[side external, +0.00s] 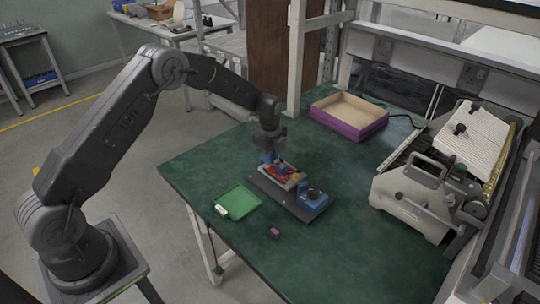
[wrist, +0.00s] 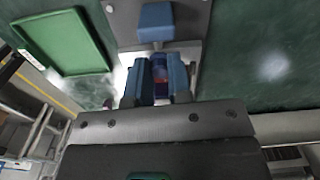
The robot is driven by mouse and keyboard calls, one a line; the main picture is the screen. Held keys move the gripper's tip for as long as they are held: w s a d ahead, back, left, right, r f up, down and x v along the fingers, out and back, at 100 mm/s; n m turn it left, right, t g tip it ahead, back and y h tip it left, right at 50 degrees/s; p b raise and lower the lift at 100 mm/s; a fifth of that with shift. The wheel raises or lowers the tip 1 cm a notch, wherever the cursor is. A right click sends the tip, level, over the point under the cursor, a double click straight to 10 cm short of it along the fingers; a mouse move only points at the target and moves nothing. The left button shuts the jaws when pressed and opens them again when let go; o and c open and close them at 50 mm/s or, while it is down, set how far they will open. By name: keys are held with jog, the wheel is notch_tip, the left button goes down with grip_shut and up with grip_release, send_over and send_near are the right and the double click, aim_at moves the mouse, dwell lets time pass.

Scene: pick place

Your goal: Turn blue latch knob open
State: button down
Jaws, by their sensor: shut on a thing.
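A dark base plate (side external: 290,198) lies on the green table and bears a small fixture with red and grey parts (side external: 283,174). My gripper (side external: 267,157) points down at the far left end of the fixture. A blue block (side external: 315,204) with a dark round top sits at the plate's near right end.
A green tray (side external: 237,202) with a white label lies left of the plate. A small purple block (side external: 274,232) lies in front. A purple-sided open box (side external: 348,115) stands behind, and a large grey machine (side external: 420,195) stands at the right.

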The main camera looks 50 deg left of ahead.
jog(key=shift+n, duration=0.4)
jog(key=c, duration=1.1)
grip_release()
jog(key=shift+o, duration=0.2)
notch_tip(320, 180, up, 14)
jog(key=shift+f, duration=0.1)
